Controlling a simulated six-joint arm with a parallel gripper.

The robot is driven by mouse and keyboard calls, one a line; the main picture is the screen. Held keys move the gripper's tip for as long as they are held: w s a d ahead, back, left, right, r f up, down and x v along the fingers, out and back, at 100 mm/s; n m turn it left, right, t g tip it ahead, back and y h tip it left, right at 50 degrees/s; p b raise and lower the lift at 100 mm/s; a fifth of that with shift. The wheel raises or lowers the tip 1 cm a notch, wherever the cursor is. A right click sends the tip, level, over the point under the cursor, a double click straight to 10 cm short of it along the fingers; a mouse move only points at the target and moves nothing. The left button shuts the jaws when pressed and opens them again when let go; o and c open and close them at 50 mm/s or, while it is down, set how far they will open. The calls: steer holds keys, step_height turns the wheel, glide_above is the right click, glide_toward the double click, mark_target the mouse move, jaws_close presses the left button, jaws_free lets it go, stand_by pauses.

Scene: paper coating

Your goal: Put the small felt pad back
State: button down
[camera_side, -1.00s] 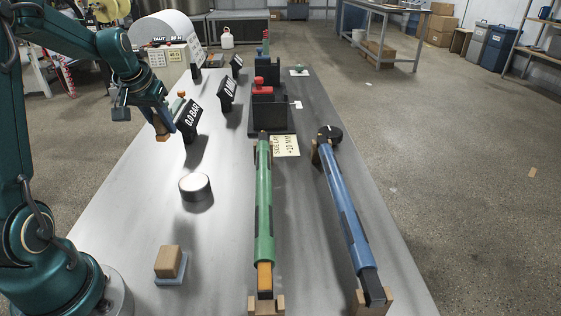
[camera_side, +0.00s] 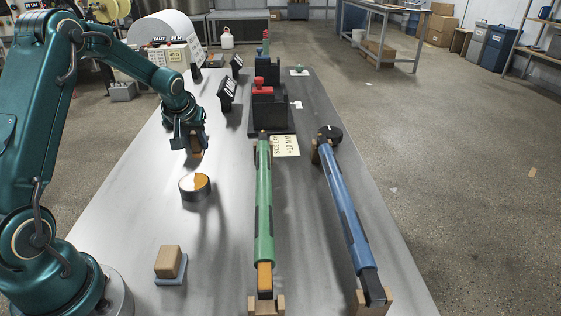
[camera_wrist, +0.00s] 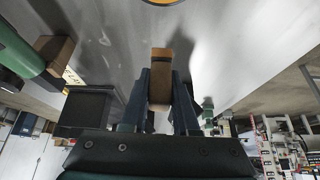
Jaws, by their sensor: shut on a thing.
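My gripper (camera_side: 191,142) is shut on a small brown block-like pad (camera_wrist: 160,82), which sits between the two fingers in the wrist view. I take it for the felt pad, though its felt cannot be made out. In the side view the brown pad (camera_side: 197,154) hangs below the fingers, above the bench and just behind a round metallic tin (camera_side: 194,190). The tin's top shows part white, part orange. The tin's edge shows at the top of the wrist view (camera_wrist: 172,3). A tan block (camera_side: 168,260) on a blue-grey base (camera_side: 171,281) stands near the front left.
A green roller (camera_side: 264,205) and a blue roller (camera_side: 348,215) lie on wooden supports to the right. Black display stands (camera_side: 227,93) and a black holder with a red top (camera_side: 268,107) stand behind. The bench between tin and green roller is clear.

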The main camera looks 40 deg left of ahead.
mark_target(198, 151)
steer(key=shift+w+d+f, duration=0.1)
steer(key=shift+f, duration=1.95)
steer(key=shift+f, duration=0.15)
steer(key=c, duration=0.7)
jaws_free()
